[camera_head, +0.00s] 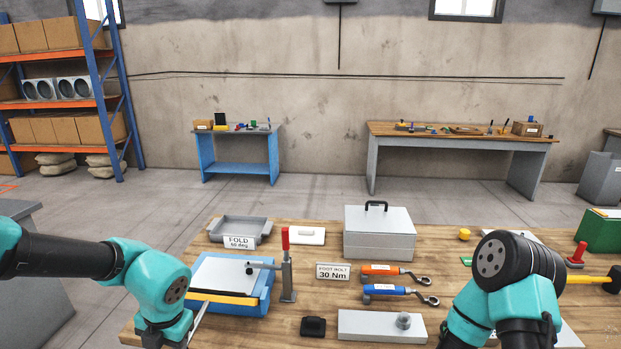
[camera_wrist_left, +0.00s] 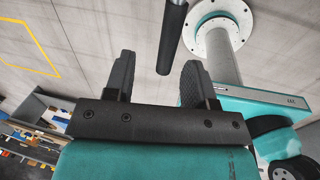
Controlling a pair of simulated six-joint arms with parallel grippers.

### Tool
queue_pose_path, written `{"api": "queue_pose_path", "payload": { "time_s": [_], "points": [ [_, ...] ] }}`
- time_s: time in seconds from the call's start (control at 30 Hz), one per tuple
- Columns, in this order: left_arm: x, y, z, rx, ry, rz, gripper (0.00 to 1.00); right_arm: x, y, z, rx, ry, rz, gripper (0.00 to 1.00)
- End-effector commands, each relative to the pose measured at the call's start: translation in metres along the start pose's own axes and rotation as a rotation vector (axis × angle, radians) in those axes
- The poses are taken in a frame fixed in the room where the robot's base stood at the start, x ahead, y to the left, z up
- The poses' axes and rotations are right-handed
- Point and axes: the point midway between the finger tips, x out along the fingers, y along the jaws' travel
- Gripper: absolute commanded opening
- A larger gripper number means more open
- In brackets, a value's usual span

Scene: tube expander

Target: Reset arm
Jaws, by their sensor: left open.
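My left gripper (camera_wrist_left: 155,80) shows in the left wrist view, with its two dark fingers apart and no object held between them. In the head view my left arm comes in from the left and bends down at the near left of the wooden workbench (camera_head: 290,240); its fingers are not clearly visible there. My right arm stands at the lower right of the head view, and its gripper is out of the picture. The left wrist view shows mostly floor beyond the fingers.
A blue fixture (camera_head: 262,295) with a red-handled clamp (camera_head: 286,265) stands beside my left arm. Orange (camera_head: 385,269) and blue (camera_head: 390,290) wrenches, a steel plate (camera_head: 365,325) and a grey metal box (camera_head: 378,238) fill the middle. A small black block (camera_head: 313,327) lies near the front.

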Motion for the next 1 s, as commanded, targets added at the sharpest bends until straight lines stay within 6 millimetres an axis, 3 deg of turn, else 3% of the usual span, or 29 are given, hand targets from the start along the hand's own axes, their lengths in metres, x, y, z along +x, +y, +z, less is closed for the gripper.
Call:
{"api": "queue_pose_path", "payload": {
  "time_s": [0.2, 0.4, 0.87, 1.0],
  "points": [
    [-0.036, 0.000, 0.000, -0.002, -0.008, 0.001, 0.51, 0.000, 0.000, 0.000, 0.000, 0.000, 0.000, 0.00],
    [-0.058, 0.000, -0.001, -0.002, -0.007, 0.000, 0.51, 0.000, 0.000, 0.000, 0.000, 0.000, 0.000, 0.00],
    [-0.065, 0.000, -0.001, -0.002, -0.005, 0.001, 0.50, 0.000, 0.000, 0.000, 0.000, 0.000, 0.000, 0.00],
    [-0.076, -0.003, 0.000, -0.011, -0.006, 0.004, 0.50, 0.000, 0.000, 0.000, 0.000, 0.000, 0.000, 0.00]
  ]
}}
